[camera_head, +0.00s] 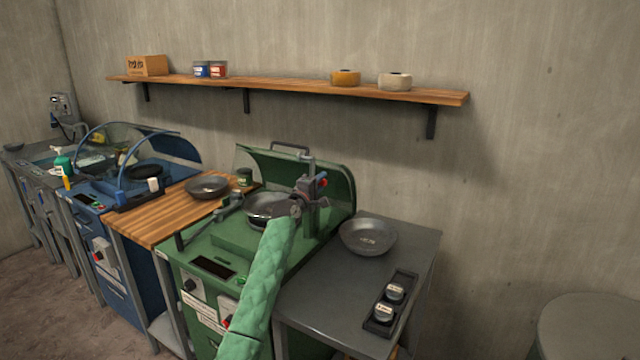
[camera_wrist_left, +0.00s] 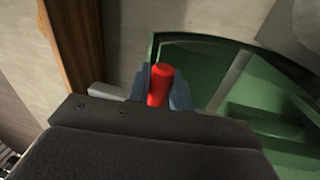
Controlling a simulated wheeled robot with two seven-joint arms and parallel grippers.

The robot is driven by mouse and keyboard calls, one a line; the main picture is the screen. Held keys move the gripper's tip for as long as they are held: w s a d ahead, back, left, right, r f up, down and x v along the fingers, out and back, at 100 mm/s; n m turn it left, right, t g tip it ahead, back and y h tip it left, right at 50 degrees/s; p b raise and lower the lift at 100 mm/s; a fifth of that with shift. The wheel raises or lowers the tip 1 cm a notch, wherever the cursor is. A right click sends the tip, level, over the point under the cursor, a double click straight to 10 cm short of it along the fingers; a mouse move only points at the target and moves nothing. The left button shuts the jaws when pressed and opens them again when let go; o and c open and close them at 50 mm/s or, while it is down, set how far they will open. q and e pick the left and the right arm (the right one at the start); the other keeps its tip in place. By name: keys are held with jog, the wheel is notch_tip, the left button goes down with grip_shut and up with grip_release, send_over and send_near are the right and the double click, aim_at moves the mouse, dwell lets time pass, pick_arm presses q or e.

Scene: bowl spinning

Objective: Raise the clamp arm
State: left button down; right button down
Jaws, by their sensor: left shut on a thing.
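My left gripper (camera_head: 318,184), at the end of a green padded arm, is at the upper right of the green machine (camera_head: 215,245). It is shut on the red handle (camera_head: 323,181) of the clamp arm. In the left wrist view the red handle (camera_wrist_left: 160,85) sits between the blue-grey fingertips (camera_wrist_left: 160,92). A metal bowl (camera_head: 262,203) sits in the machine to the left, partly hidden by my arm and gripper. Most of the clamp arm is hidden behind the gripper. My right gripper is not in view.
The green machine's hood (camera_head: 340,185) rises behind the gripper. A grey table (camera_head: 330,290) on the right bears a bowl (camera_head: 368,238) and a tray with two small round things. A wooden board (camera_head: 150,220) with a bowl is on the left. A shelf (camera_head: 290,88) runs above.

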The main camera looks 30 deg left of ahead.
pick_arm(q)
jog(key=c, duration=1.3)
grip_release()
jog(key=shift+d+f, duration=0.1)
jog(key=shift+d, duration=0.05)
jog(key=s+f+b, duration=0.1)
jog(key=s, duration=0.6)
jog(key=shift+s+a+f+b, duration=0.15)
jog(key=shift+s+a+b, duration=0.15)
jog(key=shift+s+a, duration=0.05)
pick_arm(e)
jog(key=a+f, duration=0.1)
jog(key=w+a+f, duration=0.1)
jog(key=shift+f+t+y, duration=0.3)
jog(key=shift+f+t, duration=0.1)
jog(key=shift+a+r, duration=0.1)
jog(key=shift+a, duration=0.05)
pick_arm(q)
jog(key=shift+f, duration=0.1)
